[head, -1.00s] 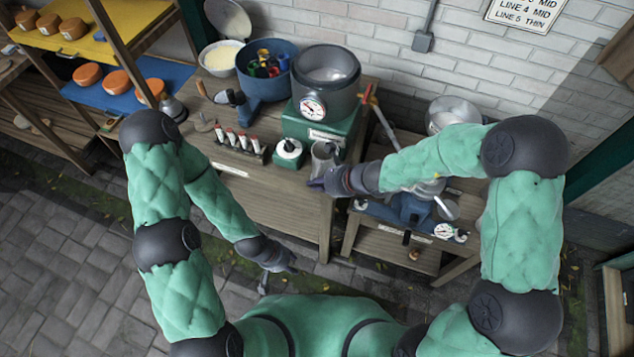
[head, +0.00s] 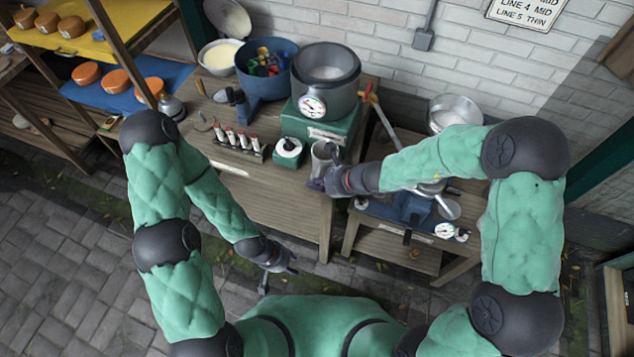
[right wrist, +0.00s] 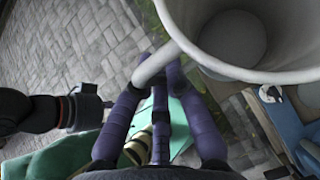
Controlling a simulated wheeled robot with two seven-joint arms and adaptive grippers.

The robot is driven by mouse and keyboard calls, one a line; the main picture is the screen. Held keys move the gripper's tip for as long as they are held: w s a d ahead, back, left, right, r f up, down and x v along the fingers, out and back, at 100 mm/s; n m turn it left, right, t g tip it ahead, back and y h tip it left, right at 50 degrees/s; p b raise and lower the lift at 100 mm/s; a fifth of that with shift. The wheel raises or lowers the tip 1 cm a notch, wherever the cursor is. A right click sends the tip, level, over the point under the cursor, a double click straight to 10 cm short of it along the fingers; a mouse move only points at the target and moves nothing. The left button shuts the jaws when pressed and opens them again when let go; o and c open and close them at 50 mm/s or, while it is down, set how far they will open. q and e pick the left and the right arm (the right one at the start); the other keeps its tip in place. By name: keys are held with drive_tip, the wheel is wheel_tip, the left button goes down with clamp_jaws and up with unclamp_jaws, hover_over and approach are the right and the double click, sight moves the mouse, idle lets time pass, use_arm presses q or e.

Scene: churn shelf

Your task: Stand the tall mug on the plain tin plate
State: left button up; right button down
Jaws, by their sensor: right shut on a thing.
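The tall mug (head: 321,160) is a pale grey cylinder at the front right corner of the main wooden table in the head view. My right gripper (head: 328,180) is shut on its handle. In the right wrist view the mug (right wrist: 245,38) fills the top right, mouth toward the camera, and the purple fingers (right wrist: 165,85) close around the handle. I cannot tell whether the mug's base touches the table. My left gripper (head: 283,264) hangs empty, low in front of the table; its finger opening is unclear. I cannot make out the plain tin plate.
A green-based machine with a grey pot and gauge (head: 328,85) stands behind the mug. A white roll on a green block (head: 288,150) and a rack of red-topped tubes (head: 238,140) are left of it. A lower bench (head: 395,250) with a blue scale stands right.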

sight(317, 177)
drive_tip(key=shift+f+b, duration=0.8)
drive_tip(key=shift+b, duration=0.05)
drive_tip(key=c, duration=0.9)
unclamp_jaws()
drive_tip(key=shift+r, duration=0.2)
drive_tip(key=shift+r+p, duration=2)
drive_tip(key=shift+r, duration=0.15)
